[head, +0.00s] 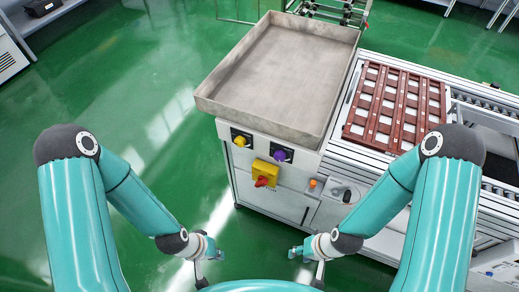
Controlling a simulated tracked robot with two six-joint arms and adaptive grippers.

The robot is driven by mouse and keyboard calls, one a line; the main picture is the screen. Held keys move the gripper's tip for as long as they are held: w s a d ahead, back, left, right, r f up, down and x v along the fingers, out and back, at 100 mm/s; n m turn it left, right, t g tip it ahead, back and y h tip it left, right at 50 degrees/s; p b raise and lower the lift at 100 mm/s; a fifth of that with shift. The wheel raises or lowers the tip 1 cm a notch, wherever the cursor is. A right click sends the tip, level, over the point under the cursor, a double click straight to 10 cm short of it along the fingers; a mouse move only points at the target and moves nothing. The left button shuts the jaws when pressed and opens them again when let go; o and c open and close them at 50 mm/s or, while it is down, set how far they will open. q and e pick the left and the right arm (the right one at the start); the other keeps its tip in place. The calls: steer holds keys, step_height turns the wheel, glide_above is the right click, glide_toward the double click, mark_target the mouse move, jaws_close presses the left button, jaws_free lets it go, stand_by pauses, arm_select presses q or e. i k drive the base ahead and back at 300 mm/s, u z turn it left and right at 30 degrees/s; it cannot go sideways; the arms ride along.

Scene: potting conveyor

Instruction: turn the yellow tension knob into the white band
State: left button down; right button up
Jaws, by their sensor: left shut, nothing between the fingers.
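The yellow tension knob (240,141) sits on a dark plate at the left of the cabinet front, just below the grey tray. The white band is too small to make out. My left gripper (199,282) hangs low over the green floor, in front of the cabinet and well below the knob; it is shut and empty, touching nothing. My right gripper (318,282) hangs low to the right, apart from the cabinet; its fingers are too small to tell open from shut.
A purple knob (279,155) is right of the yellow one. Below are a yellow box with a red switch (262,181) and an orange button (313,183). A grey tray (228,108) tops the cabinet. A red-brown grid (391,131) lies on the conveyor at right. Floor at left is clear.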

mark_target(239, 141)
steer(key=k, duration=0.6)
steer(key=u, duration=0.2)
steer(key=i, duration=1.1)
steer(key=z, duration=2.6)
steer(key=k, duration=0.25)
steer(key=z, duration=0.2)
